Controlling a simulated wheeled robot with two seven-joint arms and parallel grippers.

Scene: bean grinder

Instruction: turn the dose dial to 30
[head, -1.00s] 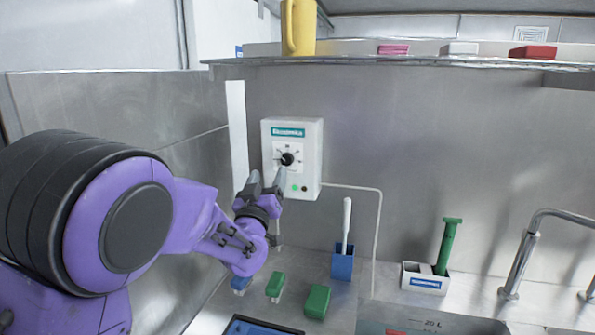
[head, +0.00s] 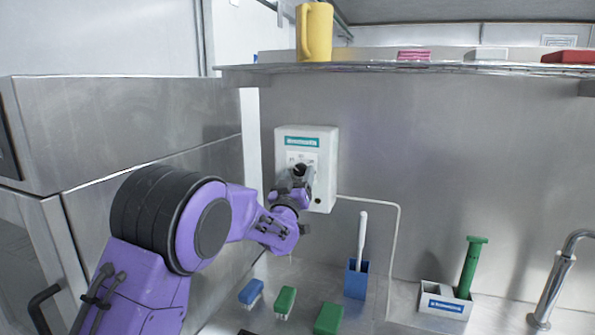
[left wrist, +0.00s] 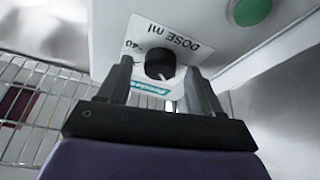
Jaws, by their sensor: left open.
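A white wall-mounted box (head: 327,150) with a teal label carries the black dose dial (head: 300,169), which is mostly hidden behind my gripper in the head view. In the left wrist view the dial (left wrist: 160,64) appears upside down with "DOSE ml" and a "40" mark printed near it. The dial's pointer setting cannot be read clearly. My left gripper (left wrist: 160,76) is open, with one finger on each side of the dial. I see gaps between the fingers and the dial. It also shows in front of the box in the head view (head: 298,178). My right gripper is not in view.
A green button (left wrist: 250,10) is on the same panel. Above is a shelf (head: 420,67) with a yellow mug (head: 314,32). Below on the counter are a blue holder (head: 356,280), green brushes (head: 285,302) and a white caddy (head: 444,300).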

